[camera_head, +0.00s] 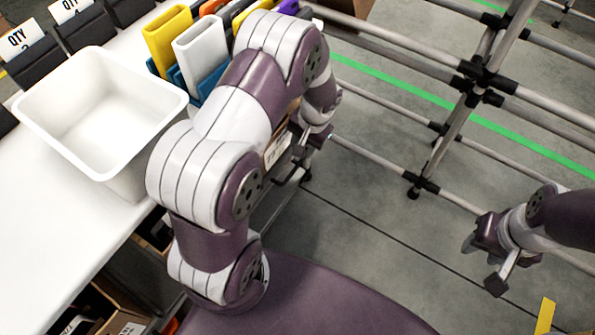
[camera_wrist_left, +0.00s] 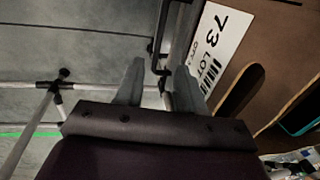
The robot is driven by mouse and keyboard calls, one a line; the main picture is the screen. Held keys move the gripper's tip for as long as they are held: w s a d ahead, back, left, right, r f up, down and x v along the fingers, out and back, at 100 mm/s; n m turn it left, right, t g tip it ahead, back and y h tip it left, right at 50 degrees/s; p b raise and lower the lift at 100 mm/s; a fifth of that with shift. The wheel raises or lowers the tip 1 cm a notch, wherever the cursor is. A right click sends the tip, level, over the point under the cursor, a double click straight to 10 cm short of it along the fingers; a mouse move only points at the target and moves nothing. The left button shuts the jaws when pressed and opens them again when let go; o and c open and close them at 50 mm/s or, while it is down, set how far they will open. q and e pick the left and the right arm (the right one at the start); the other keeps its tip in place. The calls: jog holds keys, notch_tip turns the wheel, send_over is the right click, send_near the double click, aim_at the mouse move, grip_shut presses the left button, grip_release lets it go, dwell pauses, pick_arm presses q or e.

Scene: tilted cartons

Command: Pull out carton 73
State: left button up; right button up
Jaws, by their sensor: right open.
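Carton 73 is a brown cardboard box (camera_wrist_left: 262,45) at the right of the left wrist view. Its white label (camera_wrist_left: 216,48) reads 73 and looks turned sideways. A dark hand slot (camera_wrist_left: 240,92) is cut below the label. My left gripper (camera_wrist_left: 159,68) is open beside the carton's label edge, with nothing held; its right finger is close to the label, and I cannot tell whether it touches. In the head view a labelled carton (camera_head: 278,149) is mostly hidden behind my left arm. My right gripper (camera_head: 482,264) is open and empty at the right, over the floor.
A white table (camera_head: 40,225) at the left holds a white bin (camera_head: 60,105) and several coloured holders (camera_head: 168,40). Cartons (camera_head: 118,318) sit below the table. A pipe rack (camera_head: 440,150) stands at the upper right. The grey floor (camera_head: 375,235) between is clear.

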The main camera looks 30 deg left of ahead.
aim_at(296, 166)
pick_arm(q)
jog(key=f+b, duration=0.1)
jog(key=f, duration=0.2)
jog(key=a+f+b, duration=0.1)
jog(key=f+b, duration=0.1)
jog(key=f, duration=0.1)
jog(key=f+b, duration=0.1)
jog(key=f, duration=0.3)
jog(key=shift+a+b, duration=0.3)
jog(key=shift+a, duration=0.1)
grip_shut()
